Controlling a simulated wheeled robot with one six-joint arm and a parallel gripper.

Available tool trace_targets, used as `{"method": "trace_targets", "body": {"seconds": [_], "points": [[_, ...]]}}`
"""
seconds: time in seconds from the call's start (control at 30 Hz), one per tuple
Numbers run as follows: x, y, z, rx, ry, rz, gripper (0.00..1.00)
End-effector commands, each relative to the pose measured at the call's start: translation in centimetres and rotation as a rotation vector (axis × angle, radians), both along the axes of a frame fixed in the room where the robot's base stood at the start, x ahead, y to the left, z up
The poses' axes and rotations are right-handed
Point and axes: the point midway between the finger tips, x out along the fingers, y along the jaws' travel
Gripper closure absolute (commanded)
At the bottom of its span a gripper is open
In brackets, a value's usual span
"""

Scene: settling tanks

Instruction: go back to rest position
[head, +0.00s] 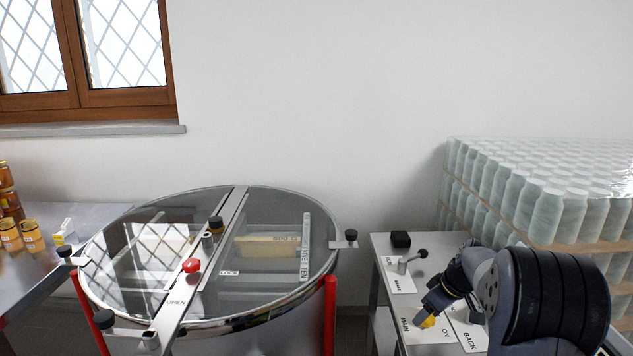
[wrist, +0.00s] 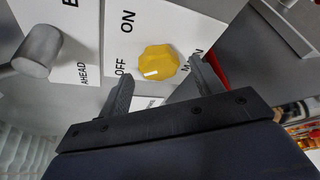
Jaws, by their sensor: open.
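My gripper (wrist: 160,78) is open in the wrist view, its two dark fingers apart. The yellow knob (wrist: 158,62) of the MAIN switch sits on its white plate (wrist: 185,22), just past and between the fingertips. I cannot tell whether the fingers touch it. ON and OFF are printed beside the knob, and its white mark lies on its lower left side. In the head view my gripper (head: 430,308) is low at the right, over the control panel, with the yellow knob (head: 428,322) partly hidden by it.
A grey lever (head: 408,262) and a black block (head: 401,240) stand on the panel near my arm. A round glass-lidded tank (head: 135,318) is to the left. Stacked jars (head: 545,215) rise at the right. Honey jars (head: 32,238) sit far left.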

Motion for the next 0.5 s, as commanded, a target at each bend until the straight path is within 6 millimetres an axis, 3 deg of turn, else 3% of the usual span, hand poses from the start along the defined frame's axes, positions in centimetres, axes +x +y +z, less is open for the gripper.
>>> {"method": "trace_targets", "body": {"seconds": [0.1,0.5], "points": [[0.34,0.31,-1.08,0.000,0.002,-0.001,0.37],[0.27,0.26,-0.92,-0.001,0.000,-0.040,0.37]]}}
